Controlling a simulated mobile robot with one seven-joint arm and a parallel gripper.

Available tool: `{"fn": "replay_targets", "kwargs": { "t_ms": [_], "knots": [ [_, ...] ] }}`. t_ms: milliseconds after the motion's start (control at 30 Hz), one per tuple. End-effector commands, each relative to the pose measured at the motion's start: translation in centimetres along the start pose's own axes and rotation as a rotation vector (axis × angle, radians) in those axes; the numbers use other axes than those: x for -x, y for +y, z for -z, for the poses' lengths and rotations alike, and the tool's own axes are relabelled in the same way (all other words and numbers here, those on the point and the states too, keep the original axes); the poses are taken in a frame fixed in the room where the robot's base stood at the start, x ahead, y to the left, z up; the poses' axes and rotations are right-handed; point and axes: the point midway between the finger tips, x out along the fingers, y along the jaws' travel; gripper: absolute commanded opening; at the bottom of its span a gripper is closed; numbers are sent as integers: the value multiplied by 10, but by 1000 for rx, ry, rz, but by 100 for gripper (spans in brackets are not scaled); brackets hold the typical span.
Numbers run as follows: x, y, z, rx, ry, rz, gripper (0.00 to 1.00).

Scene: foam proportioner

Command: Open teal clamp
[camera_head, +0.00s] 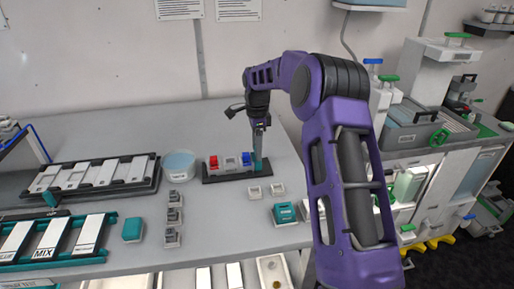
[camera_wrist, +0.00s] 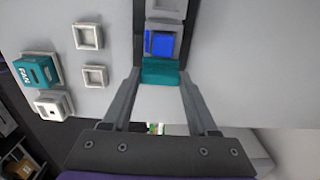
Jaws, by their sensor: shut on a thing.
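The teal clamp (camera_head: 258,164) stands at the right end of a dark rack (camera_head: 224,179) on the grey table. In the wrist view the teal clamp (camera_wrist: 160,72) lies between my two fingertips. My gripper (camera_head: 260,150) reaches down onto it from above. In the wrist view my gripper (camera_wrist: 160,80) is shut on the clamp, one finger at each side. The clamp's lower part is partly hidden, and whether it is open or closed cannot be told.
On the same rack sit a blue clamp (camera_head: 246,158), a grey one (camera_head: 231,162) and a red one (camera_head: 213,162). Small pale square holders (camera_head: 255,192) and a teal block (camera_head: 284,212) lie in front. A round tub (camera_head: 179,165) stands left. Bare table lies behind the rack.

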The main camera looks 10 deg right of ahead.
Motion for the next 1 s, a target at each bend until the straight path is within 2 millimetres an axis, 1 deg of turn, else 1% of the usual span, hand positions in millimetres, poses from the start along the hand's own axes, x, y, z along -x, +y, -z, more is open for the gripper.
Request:
{"fn": "replay_targets", "kwargs": {
  "t_ms": [67,267,500,533,600,667,700,1000],
  "knots": [
    [0,0,2,-1,0,0,0],
    [0,0,20,-1,1,1,0],
    [1,0,22,-1,4,1,0],
    [1,0,23,-1,4,1,63],
    [1,0,23,-1,4,1,75],
    [1,0,22,-1,3,1,86],
    [1,0,22,-1,3,1,90],
    [2,0,20,0,1,1,90]
  ]
}}
